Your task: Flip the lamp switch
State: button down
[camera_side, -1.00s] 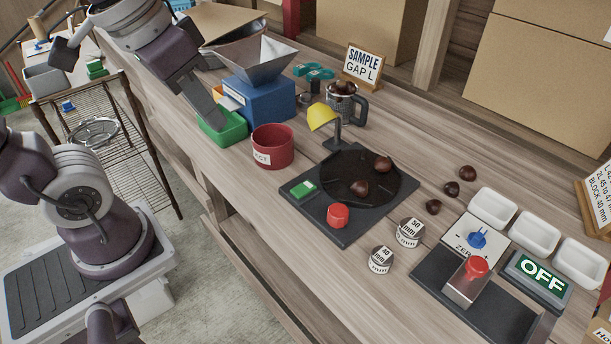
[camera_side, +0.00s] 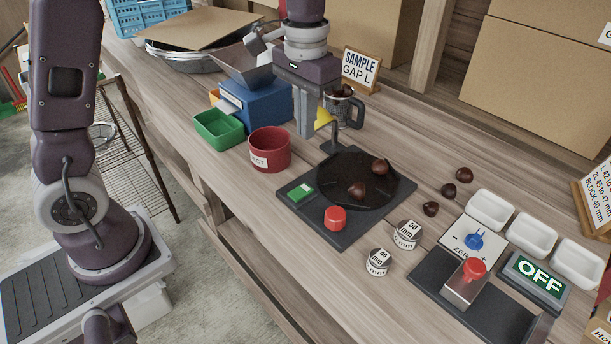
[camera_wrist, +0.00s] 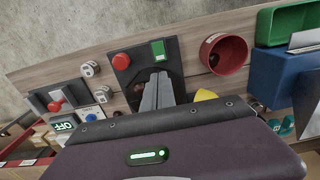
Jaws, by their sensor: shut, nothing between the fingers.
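A red button (camera_side: 335,217) is on the same base. My gripper (camera_side: 306,132) is shut and empty, above the bench beside the lamp shade. In the wrist view its fingers (camera_wrist: 160,82) cover part of the dark round plate.
Two chestnuts lie on the round plate (camera_side: 345,190). An OFF display (camera_side: 538,274), red-knobbed device (camera_side: 474,270) and two gauge blocks (camera_side: 407,234) (camera_side: 377,262) are to the right.

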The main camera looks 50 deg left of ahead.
aim_at(305, 189)
notch_tip(305, 189, down, 13)
jog(key=shift+f, duration=0.1)
dwell(0.4)
jog(key=shift+f, duration=0.2)
jog(key=shift+s, duration=0.15)
jog(key=shift+s+r, duration=0.3)
jog(key=shift+s, duration=0.35)
jog(key=shift+r, duration=0.1)
